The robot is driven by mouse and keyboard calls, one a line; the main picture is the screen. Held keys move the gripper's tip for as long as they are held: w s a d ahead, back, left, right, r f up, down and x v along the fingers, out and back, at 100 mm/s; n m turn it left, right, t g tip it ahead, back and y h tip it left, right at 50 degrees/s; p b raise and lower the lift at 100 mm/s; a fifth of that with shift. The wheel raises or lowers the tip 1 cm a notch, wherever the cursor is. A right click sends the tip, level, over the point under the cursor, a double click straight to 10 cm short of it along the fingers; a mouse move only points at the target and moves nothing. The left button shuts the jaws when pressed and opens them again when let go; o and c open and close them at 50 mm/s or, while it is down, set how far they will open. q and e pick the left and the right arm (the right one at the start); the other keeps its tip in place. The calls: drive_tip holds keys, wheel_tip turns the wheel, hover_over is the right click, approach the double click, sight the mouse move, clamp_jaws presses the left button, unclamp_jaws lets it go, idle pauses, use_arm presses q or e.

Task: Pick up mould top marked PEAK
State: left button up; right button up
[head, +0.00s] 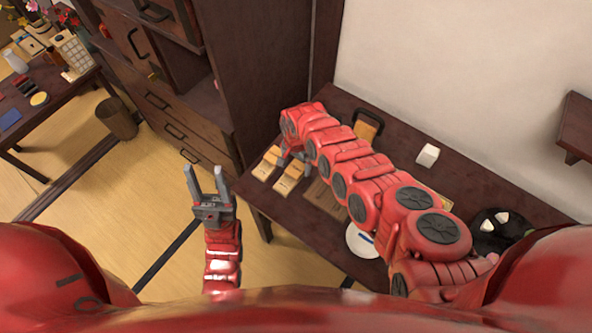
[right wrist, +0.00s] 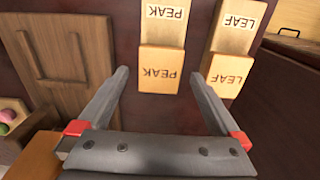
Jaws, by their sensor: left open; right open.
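Two pale wooden mould pieces marked PEAK lie end to end in the right wrist view: a nearer block (right wrist: 159,78) and a farther piece (right wrist: 165,24). I cannot tell for certain which is the top. In the head view the PEAK mould (head: 289,179) is on the dark table, partly under my right arm. My right gripper (head: 293,158) is open above it. In the right wrist view its fingertips (right wrist: 158,74) frame the nearer PEAK block, one at each side, with nothing held. My left gripper (head: 205,171) is open and empty, away from the table.
The LEAF mould pieces (right wrist: 229,72) lie close beside PEAK, also at the table (head: 262,204) corner (head: 268,163). A wooden board (right wrist: 62,50) is on the other side. A white plate (head: 360,240), white block (head: 428,155) and dark round item (head: 497,232) stand farther right.

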drive_tip(key=shift+f, duration=0.75)
drive_tip(key=shift+r, duration=0.1)
drive_tip(key=shift+c, duration=0.7)
drive_tip(key=c, duration=1.2)
